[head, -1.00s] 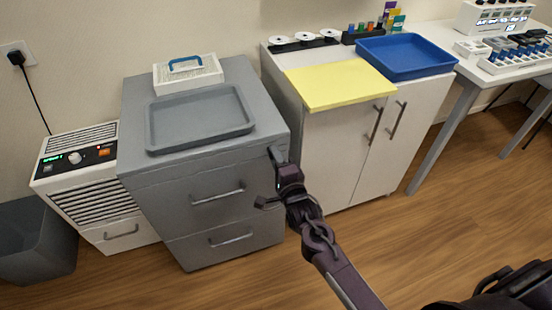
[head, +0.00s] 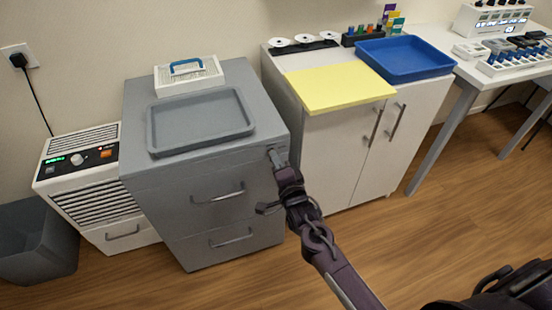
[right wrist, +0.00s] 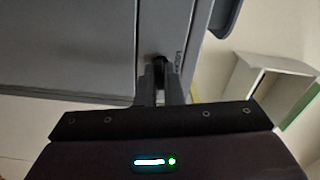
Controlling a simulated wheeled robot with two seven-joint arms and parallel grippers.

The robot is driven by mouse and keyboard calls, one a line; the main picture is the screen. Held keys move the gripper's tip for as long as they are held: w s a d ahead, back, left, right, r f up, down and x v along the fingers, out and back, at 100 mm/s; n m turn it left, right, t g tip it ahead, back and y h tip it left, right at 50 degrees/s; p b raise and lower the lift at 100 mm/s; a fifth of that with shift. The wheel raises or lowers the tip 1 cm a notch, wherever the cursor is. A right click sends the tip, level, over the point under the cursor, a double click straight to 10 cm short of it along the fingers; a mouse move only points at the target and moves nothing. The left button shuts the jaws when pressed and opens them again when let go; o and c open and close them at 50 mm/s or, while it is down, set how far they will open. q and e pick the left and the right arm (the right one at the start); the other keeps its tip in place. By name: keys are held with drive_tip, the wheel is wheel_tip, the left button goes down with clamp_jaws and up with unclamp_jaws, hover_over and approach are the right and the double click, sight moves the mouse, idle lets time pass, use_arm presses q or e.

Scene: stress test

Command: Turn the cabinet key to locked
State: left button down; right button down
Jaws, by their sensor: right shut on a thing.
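The grey drawer cabinet (head: 160,200) stands left of the middle in the head view. My right gripper (head: 275,155) is at the upper right corner of its front, by the top drawer. In the right wrist view, my right gripper (right wrist: 160,80) has its two fingers close together on a small dark key (right wrist: 159,62) at the lock on the cabinet front (right wrist: 90,45). The fingers hide most of the key, and I cannot tell its angle. Small markings beside the lock are too small to read. My left gripper is not in view.
A grey tray (head: 152,140) and a white box with a blue handle (head: 215,78) lie on the cabinet. A white cupboard (head: 340,150) with a yellow board (head: 335,90) and blue tray (head: 405,72) stands at right. A white unit (head: 95,190) stands at left.

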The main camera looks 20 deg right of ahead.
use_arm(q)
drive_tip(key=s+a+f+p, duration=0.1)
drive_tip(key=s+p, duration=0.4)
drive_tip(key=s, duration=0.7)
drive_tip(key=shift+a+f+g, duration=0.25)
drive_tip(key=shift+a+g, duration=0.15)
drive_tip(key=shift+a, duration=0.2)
use_arm(e)
drive_tip(key=shift+n, duration=7.9)
drive_tip(key=c, duration=1.6)
unclamp_jaws()
drive_tip(key=shift+o, duration=0.2)
drive_tip(key=s, duration=0.7)
drive_tip(key=shift+s+d, duration=0.15)
drive_tip(key=shift+s, duration=0.25)
